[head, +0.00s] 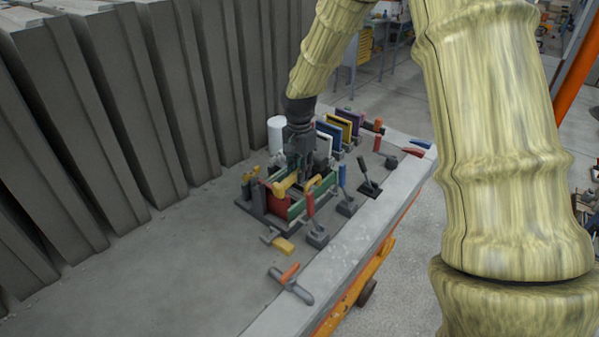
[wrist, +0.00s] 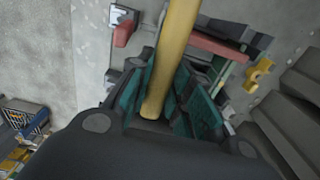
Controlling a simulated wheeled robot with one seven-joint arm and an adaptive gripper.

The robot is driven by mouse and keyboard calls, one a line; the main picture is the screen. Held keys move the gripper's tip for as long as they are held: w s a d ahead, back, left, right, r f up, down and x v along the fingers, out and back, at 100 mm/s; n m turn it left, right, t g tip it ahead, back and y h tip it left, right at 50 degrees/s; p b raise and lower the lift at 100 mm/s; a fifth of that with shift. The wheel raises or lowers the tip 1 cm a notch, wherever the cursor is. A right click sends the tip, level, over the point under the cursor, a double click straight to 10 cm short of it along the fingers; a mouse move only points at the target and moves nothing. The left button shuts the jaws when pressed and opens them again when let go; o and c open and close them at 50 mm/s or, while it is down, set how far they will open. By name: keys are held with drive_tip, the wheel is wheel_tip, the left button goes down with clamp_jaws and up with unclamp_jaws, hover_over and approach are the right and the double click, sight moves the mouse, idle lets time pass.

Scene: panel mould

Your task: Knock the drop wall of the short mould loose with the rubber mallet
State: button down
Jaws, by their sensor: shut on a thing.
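The short mould has green long walls (head: 325,186) and a red end wall (head: 278,204), and it stands on a dark base on the grey table. I cannot tell for sure which wall is the drop wall. My gripper (head: 301,172) points down over the mould. It is shut on a yellow handle (wrist: 172,55), which I take for the rubber mallet's; the handle runs up out of the wrist view. The mallet's head cannot be made out.
Blue and yellow panels (head: 340,127) and a white cylinder (head: 275,134) stand behind the mould. Levers with red and black grips line its right side. An orange-handled tool (head: 291,274) lies at the front. Tall grey slabs (head: 130,95) border the left; the front-left table is bare.

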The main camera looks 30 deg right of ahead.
drive_tip(key=shift+r, duration=0.2)
wheel_tip(320, 180, down, 5)
drive_tip(key=shift+f+b, duration=0.2)
drive_tip(key=shift+b, duration=0.9)
drive_tip(key=shift+w+f, duration=0.1)
drive_tip(key=shift+f, duration=0.1)
wheel_tip(320, 180, up, 6)
drive_tip(key=p, duration=0.4)
drive_tip(key=shift+f, duration=0.15)
wheel_tip(320, 180, down, 7)
drive_tip(key=shift+r+b, duration=0.1)
drive_tip(key=shift+b, duration=1.1)
drive_tip(key=shift+r+p, duration=2.15)
drive_tip(key=shift+r, duration=0.65)
